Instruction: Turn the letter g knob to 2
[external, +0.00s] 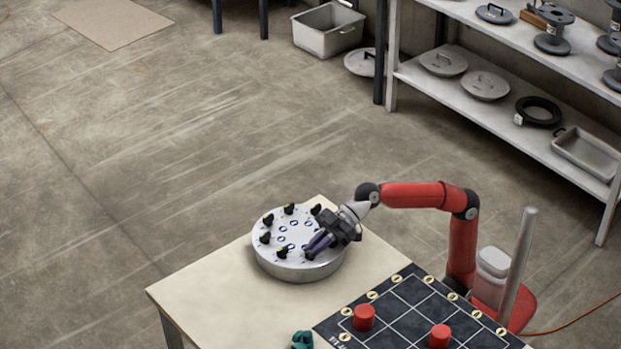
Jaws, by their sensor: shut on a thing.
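A round grey drum (300,273) with a pale top stands on the table. Several black knobs with yellow marks, such as one at the left (265,238), ring its top, and blue marks lie inside the ring. The letters and numbers are too small to read, so I cannot tell which knob is g. My gripper (313,253) reaches down from the right onto the drum's right front edge. It is shut on a knob there, and its fingers mostly hide that knob.
A black gridded board (405,310) with red cylinders (364,317) lies on the table (215,290) at the right front. A teal object (302,341) sits at the front edge. The table's left part is clear. Shelves (500,95) with pans stand at the back right.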

